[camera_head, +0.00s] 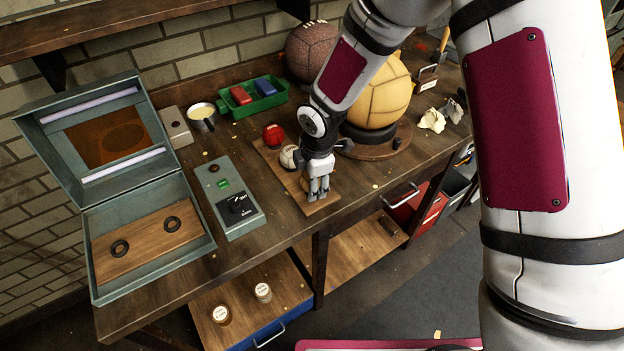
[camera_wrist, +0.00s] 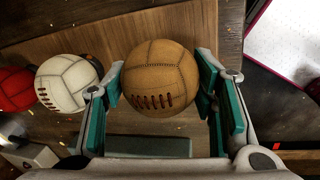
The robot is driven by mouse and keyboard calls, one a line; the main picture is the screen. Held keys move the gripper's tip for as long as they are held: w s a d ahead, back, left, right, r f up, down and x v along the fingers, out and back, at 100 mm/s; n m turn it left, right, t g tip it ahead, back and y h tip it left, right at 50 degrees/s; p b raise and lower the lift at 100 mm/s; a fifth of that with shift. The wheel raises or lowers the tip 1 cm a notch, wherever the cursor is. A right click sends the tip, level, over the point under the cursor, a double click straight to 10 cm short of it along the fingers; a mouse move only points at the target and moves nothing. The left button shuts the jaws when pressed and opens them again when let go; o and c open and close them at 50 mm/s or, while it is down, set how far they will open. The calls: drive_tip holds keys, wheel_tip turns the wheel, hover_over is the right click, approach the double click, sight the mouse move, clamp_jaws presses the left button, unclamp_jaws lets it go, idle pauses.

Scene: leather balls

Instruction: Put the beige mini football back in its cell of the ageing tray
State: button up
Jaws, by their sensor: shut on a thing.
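The beige mini football (camera_wrist: 160,80), tan leather with dark red lacing, sits between the pads of my gripper (camera_wrist: 160,92) in the wrist view. The gripper is shut on it. In the head view my gripper (camera_head: 318,190) is low over the front end of a wooden board (camera_head: 322,206), and it hides most of the ball. I cannot tell whether the ball touches the board. The ageing tray appears to be the wooden panel (camera_head: 146,240) with two black ring cells (camera_head: 120,248) inside the open teal box (camera_head: 205,245). Both rings are empty.
A white ball (camera_head: 288,157) and a red ball (camera_head: 273,134) sit behind my gripper on the board. A control box (camera_head: 228,190) stands between the board and the teal box. The box's raised lid (camera_head: 60,135) stands behind. A large yellow ball (camera_head: 380,95) is at right.

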drive_tip(key=shift+f, duration=0.1)
drive_tip(key=shift+f, duration=0.1)
drive_tip(key=o, duration=1.3)
drive_tip(key=shift+f, duration=0.1)
drive_tip(key=shift+o, duration=0.2)
drive_tip(key=r, duration=0.4)
drive_tip(key=s+r, duration=0.1)
drive_tip(key=r, duration=0.3)
drive_tip(key=s+d+r, duration=0.1)
drive_tip(key=r, duration=0.3)
drive_tip(key=shift+s+r, duration=0.1)
drive_tip(key=shift+r, duration=0.15)
